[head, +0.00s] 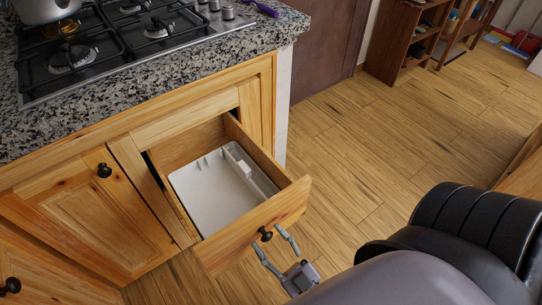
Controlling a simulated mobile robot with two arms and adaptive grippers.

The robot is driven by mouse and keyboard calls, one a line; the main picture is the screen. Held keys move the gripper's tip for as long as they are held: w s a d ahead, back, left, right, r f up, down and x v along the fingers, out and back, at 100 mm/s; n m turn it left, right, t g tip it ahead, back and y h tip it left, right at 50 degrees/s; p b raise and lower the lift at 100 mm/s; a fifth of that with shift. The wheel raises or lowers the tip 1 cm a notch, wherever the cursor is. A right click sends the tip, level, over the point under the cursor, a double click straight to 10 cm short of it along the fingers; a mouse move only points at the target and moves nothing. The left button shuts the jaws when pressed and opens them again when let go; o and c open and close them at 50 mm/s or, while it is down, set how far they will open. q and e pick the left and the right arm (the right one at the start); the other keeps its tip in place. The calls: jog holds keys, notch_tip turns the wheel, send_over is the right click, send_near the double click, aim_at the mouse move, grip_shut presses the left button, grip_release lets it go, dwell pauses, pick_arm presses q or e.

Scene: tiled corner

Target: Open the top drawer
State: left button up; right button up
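The top drawer (288,207) is pulled well out of the wooden cabinet below the counter. Its front has a black round knob (266,233). A white organizer tray (205,196) lies inside the drawer and looks empty. My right gripper (267,239) is in front of the drawer front, low in the picture. Its two grey fingers are spread apart, with the tips on either side of the knob. I cannot tell whether they touch it. My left gripper is not in view.
A granite counter (125,95) with a gas stove (110,40) and a pot (45,8) is above the drawer. A closed cabinet door (80,215) is left of it. Wooden floor (390,140) lies open to the right, with a brown shelf (400,45) beyond.

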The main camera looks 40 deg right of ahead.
jog(key=v, duration=1.2)
dwell(0.6)
